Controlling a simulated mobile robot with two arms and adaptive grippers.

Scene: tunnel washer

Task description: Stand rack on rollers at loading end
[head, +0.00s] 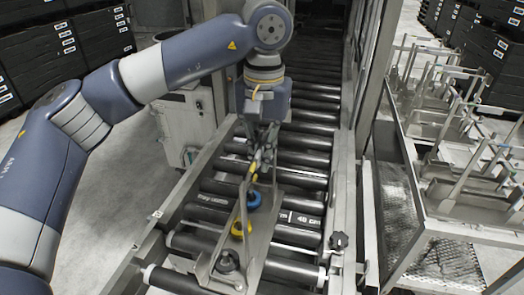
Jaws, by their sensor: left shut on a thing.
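The rack (262,232) is a grey metal carrier with an upright plate and a blue, a yellow and a black round part along it. It is upright over the black rollers (292,187) at the near end of the conveyor; whether its base touches them I cannot tell. My left gripper (262,165) comes down from above and is shut on the upper far part of the rack. The fingers and arm hide that part. My right gripper is not in view.
A mesh-floored cart (430,240) holding several similar metal racks (455,120) stands at right. A grey cabinet (188,122) stands left. Rollers farther back are clear.

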